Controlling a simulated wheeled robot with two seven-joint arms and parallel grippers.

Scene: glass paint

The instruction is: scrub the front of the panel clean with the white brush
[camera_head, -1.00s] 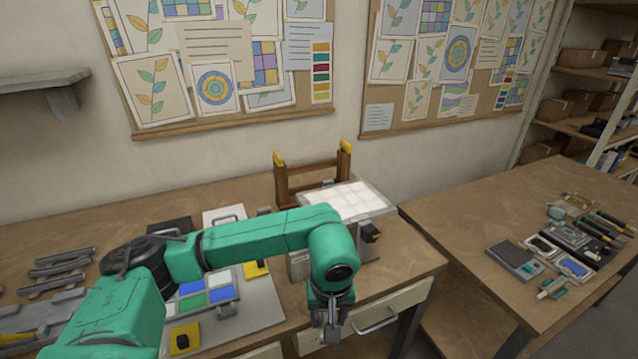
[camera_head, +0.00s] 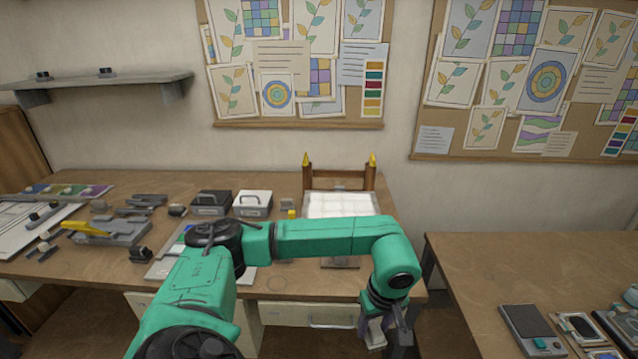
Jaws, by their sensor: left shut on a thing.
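My left gripper (camera_head: 388,338) hangs in front of the table's front edge, right of a drawer handle, low in the picture. It is shut on a small pale thing (camera_head: 374,332), mostly hidden by the fingers; I cannot tell if it is the white brush. A white gridded panel (camera_head: 340,204) lies at the back right of the table, before a wooden frame (camera_head: 340,182) with yellow tips. My left arm passes in front of its lower edge. A flat board with coloured squares is largely hidden behind my arm. My right gripper is not in view.
A dark box (camera_head: 211,203) and a white box (camera_head: 252,204) with handles stand at the back of the table. Grey tools and a yellow-handled one (camera_head: 85,230) lie at left. A second table (camera_head: 470,262) stands at right, with a gap between.

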